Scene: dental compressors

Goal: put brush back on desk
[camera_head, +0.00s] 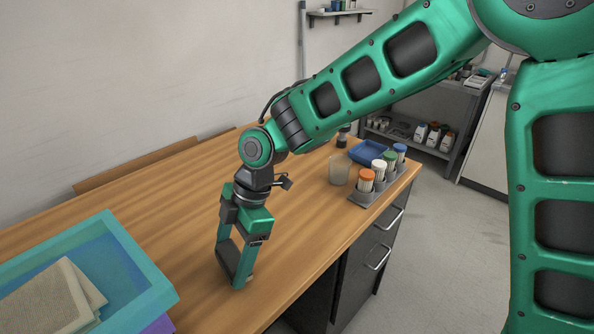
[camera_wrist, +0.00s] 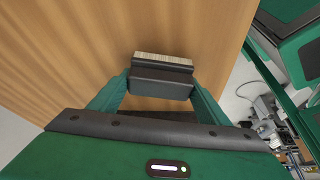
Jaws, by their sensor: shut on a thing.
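My gripper (camera_head: 237,272) points down over the wooden desk (camera_head: 170,220), near its front edge. It is shut on the brush (camera_wrist: 163,76), a dark block with a pale bristle strip along its far side in the wrist view. The fingers (camera_wrist: 162,90) hold the block at its two ends. In the head view the brush is mostly hidden by the fingers; a dark part shows between them. The fingertips are at or just above the desk top; I cannot tell whether the brush touches it.
A teal tray (camera_head: 150,270) with folded beige cloths (camera_head: 50,298) stands at the left. A grey holder (camera_head: 362,199) with capped containers, a beige cup (camera_head: 340,170) and a blue tray (camera_head: 368,152) stand at the desk's far right. The desk around my gripper is clear.

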